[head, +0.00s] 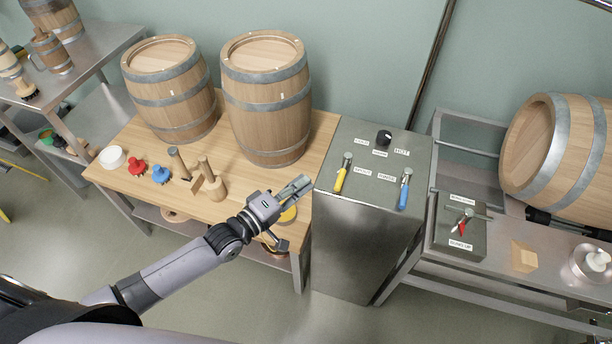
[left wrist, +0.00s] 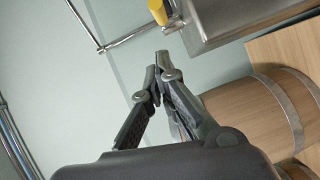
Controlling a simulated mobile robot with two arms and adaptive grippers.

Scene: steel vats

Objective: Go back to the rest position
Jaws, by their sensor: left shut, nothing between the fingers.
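My left gripper (head: 300,186) reaches in from the lower left in the head view. It is over the right end of the wooden table, just left of the steel control box. In the left wrist view the fingers of the left gripper (left wrist: 161,62) meet at the tips, shut with nothing between them. The control box (head: 362,212) has a yellow-handled lever (head: 340,178), a blue-handled lever (head: 404,192) and a black knob (head: 383,137). In the left wrist view the yellow handle (left wrist: 158,12) shows at the top, apart from the fingertips. My right gripper is in neither view.
Two upright barrels (head: 265,115) stand on the wooden table (head: 135,190), with red, blue and wooden tools in front. A barrel (head: 562,150) lies on its side on the right stand. A smaller box with a red lever (head: 461,226) is beside it. Open floor lies in front.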

